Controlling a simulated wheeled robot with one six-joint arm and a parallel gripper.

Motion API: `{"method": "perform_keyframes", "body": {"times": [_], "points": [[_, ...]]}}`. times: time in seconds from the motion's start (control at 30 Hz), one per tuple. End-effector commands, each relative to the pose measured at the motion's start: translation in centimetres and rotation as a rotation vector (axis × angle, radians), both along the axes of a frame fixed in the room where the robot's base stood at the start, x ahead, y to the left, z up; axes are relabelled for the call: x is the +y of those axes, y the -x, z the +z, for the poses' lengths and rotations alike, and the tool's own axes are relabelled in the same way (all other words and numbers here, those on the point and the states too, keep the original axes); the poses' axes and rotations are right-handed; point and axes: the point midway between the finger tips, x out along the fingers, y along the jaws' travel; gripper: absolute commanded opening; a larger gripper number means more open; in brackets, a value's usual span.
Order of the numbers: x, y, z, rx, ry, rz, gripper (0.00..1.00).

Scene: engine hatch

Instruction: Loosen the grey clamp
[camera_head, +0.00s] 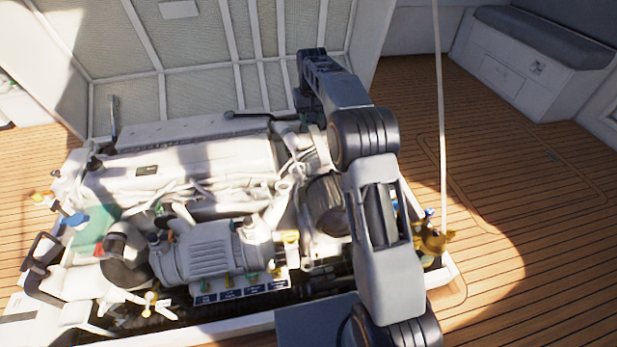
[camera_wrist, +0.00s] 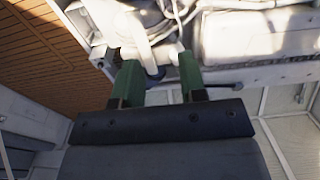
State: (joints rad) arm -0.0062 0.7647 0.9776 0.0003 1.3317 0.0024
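My gripper shows in the wrist view (camera_wrist: 158,76) with its two green fingers spread well apart. It is open, with no object visibly gripped. A pale pipe (camera_wrist: 132,35) with a small grey piece (camera_wrist: 155,72) at its lower end lies beyond and between the fingertips. The grey piece may be the grey clamp, but it is too blurred to be sure. I cannot tell how far the fingers are from it. In the head view my arm reaches over the right end of the white engine (camera_head: 190,165); the fingertips are not clearly visible there.
A dark rod (camera_wrist: 225,85) is right of the fingers in the wrist view. The raised hatch panel (camera_head: 200,50) stands behind the engine. A pale post (camera_head: 440,120) rises on the right. The wooden deck (camera_head: 530,170) is open, with a bench (camera_head: 530,60) at the back right.

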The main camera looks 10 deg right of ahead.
Motion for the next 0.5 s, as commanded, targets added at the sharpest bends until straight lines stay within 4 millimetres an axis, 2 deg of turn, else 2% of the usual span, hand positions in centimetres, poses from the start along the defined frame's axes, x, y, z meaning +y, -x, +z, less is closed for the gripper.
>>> {"method": "perform_keyframes", "body": {"times": [0.03, 0.2, 0.3, 0.5], "points": [[-0.1, -1.1, -3.3, 0.014, 0.0, -0.001, 0.38], [-0.2, -3.2, -8.8, 0.045, 0.0, -0.003, 0.38], [-0.2, -3.8, -10.9, 0.056, 0.001, -0.004, 0.38], [-0.2, -4.3, -13.3, 0.067, 0.001, -0.004, 0.38]]}}
